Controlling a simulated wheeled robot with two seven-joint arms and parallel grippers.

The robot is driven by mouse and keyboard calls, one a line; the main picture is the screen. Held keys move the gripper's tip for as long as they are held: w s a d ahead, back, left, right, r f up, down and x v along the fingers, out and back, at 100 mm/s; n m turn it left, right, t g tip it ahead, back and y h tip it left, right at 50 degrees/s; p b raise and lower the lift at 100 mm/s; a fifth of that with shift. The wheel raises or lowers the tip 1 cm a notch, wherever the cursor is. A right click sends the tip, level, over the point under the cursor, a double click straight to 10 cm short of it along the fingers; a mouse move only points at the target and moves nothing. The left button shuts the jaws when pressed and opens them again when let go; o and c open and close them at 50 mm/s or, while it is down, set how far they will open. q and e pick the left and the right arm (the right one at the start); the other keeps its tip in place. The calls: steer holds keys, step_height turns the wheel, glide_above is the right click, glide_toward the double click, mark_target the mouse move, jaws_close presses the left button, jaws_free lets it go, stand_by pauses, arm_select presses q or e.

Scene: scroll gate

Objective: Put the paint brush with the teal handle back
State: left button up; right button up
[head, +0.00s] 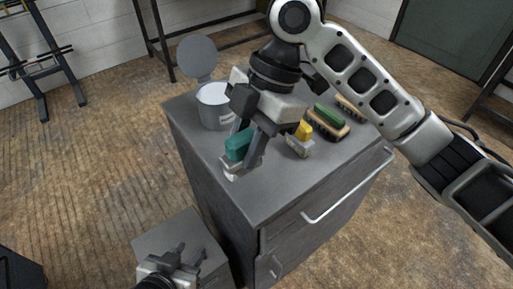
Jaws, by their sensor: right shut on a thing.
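The paint brush with the teal handle (239,144) is between the fingers of my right gripper (246,147). My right gripper is shut on the handle and points down over the front left part of the grey cabinet top (277,189). The brush's pale lower end (231,170) points down close to the top; I cannot tell whether it touches. The fingers and wrist hide part of the handle. My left gripper (186,247) is low in the picture, in front of the cabinet, empty, with its fingers apart.
A grey paint can (213,116) with a raised round lid (197,57) stands at the cabinet's back left. A yellow-handled brush (301,138), a green-topped brush (329,121) and another brush (350,106) lie to the right. A handle bar (350,187) runs along the cabinet's front.

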steer(key=w+f, duration=0.2)
steer(key=w+d+f, duration=0.1)
steer(key=w+f, duration=0.4)
steer(key=shift+d, duration=0.35)
steer(key=shift+w+f+p, duration=0.1)
steer(key=shift+f+p, duration=0.35)
steer(key=shift+f, duration=1.1)
steer(key=o, duration=0.9)
steer(key=shift+r, duration=0.1)
steer(key=b+v, duration=0.1)
steer(key=v, duration=1.1)
